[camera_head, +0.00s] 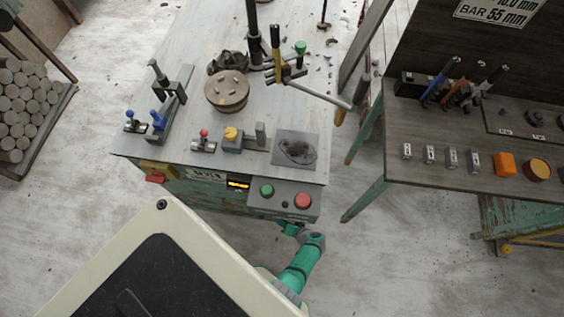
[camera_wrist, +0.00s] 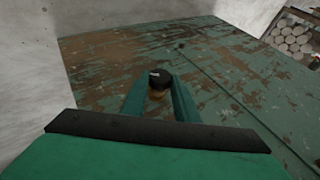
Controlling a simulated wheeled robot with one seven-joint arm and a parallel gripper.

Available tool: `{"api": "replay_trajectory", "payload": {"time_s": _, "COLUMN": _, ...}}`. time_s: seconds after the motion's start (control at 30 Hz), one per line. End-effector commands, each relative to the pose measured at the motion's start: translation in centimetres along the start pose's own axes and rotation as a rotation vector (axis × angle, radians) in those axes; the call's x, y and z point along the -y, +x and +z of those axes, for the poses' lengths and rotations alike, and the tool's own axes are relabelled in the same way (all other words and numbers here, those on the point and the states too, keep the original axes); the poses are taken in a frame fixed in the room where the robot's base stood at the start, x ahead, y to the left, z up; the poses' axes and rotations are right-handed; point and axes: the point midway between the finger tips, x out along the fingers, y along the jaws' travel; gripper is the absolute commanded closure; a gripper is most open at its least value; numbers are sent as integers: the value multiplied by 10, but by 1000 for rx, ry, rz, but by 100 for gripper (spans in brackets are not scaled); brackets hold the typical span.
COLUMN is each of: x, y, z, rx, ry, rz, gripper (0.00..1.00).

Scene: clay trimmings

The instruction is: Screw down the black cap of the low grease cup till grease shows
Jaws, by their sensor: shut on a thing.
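The low grease cup shows in the wrist view, with a black cap (camera_wrist: 160,77) that bears a small white mark. Below the cap is a brass-coloured body (camera_wrist: 156,94). My gripper (camera_wrist: 159,84) has one green finger on each side of the cap and is shut on it. In the head view my gripper (camera_head: 285,229) is low at the machine's front, below the control box, which hides the cup there. I cannot make out any grease.
The worn green panel (camera_wrist: 225,75) of the machine lies around the cup. The control box (camera_head: 283,198) with green and red buttons juts out above my gripper. A workbench (camera_head: 470,180) with tools stands to the right. Stacked round bars (camera_head: 25,105) are at far left.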

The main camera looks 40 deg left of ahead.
Motion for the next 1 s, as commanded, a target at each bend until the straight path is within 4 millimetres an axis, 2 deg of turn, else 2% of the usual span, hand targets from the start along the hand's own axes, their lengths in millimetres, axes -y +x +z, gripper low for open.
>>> {"api": "replay_trajectory", "payload": {"time_s": 0.4, "x": 0, "y": 1, "z": 4, "rx": 7, "ry": 39, "rz": -89, "gripper": 95}}
{"api": "replay_trajectory", "payload": {"time_s": 0.93, "x": 0, "y": 1, "z": 5, "rx": 9, "ry": 41, "rz": -99, "gripper": 95}}
{"api": "replay_trajectory", "payload": {"time_s": 0.97, "x": 0, "y": 1, "z": 5, "rx": 9, "ry": 41, "rz": -99, "gripper": 68}}
{"api": "replay_trajectory", "payload": {"time_s": 1.0, "x": 0, "y": 1, "z": 5, "rx": 8, "ry": 41, "rz": -99, "gripper": 58}}
